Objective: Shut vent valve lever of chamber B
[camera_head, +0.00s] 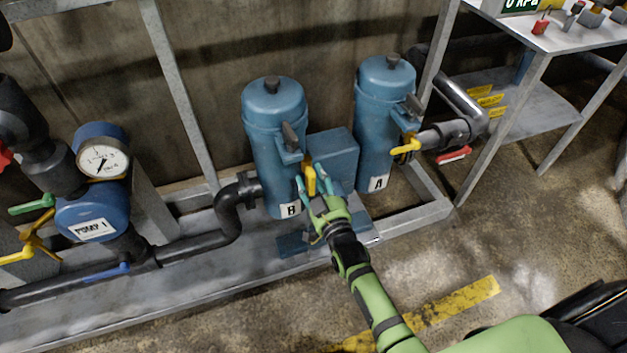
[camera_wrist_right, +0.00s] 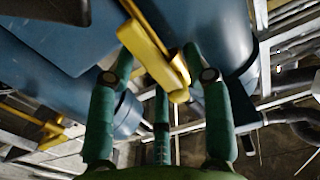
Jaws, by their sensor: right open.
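Chamber B (camera_head: 272,150) is a blue upright cylinder with a black cap and a white "B" label, left of centre in the head view. Its yellow vent valve lever (camera_head: 310,180) points down along the front right of the body. The lever also shows large in the right wrist view (camera_wrist_right: 155,52). My right gripper (camera_head: 312,178) is open, with its green fingers around the lever's lower end. In the wrist view the fingers stand on both sides of the lever's tip; whether they touch it I cannot tell. My left gripper is out of view.
Chamber A (camera_head: 382,120) stands to the right with its own yellow lever (camera_head: 406,146). A blue box (camera_head: 333,155) sits between the chambers. Pump 1 (camera_head: 92,215), a gauge (camera_head: 102,161) and pipes are at left. Grey frame posts (camera_head: 180,95) stand nearby.

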